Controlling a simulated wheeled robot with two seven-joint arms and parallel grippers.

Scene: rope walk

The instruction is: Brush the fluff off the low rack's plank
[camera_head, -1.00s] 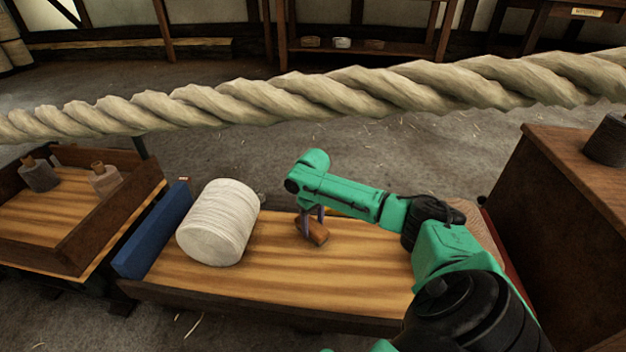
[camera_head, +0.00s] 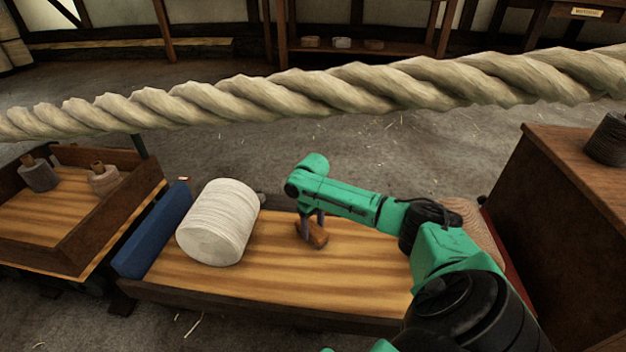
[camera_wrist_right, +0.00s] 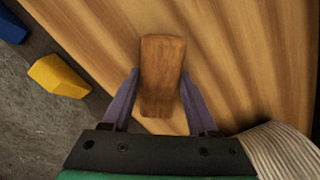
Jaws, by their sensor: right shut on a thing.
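The low rack's plank (camera_head: 250,290) is a long striped wooden board at the front centre; its bare wood also fills most of the right wrist view (camera_wrist_right: 240,60). My right gripper (camera_head: 311,222) reaches over it from the right and is shut on a brown wooden block, the brush (camera_head: 316,236). In the right wrist view the brush (camera_wrist_right: 162,75) sits between the two fingers, low over the plank near its far edge. Its bristles are hidden. I cannot make out any fluff on the visible wood. My left gripper is not in view.
A white twine roll (camera_head: 218,222) and a blue block (camera_head: 152,230) occupy the plank's left end. A pale coil (camera_head: 478,222) lies at its right end. A thick rope (camera_head: 300,95) crosses above. A bobbin tray (camera_head: 95,225) stands left, a wooden cabinet (camera_head: 570,220) right.

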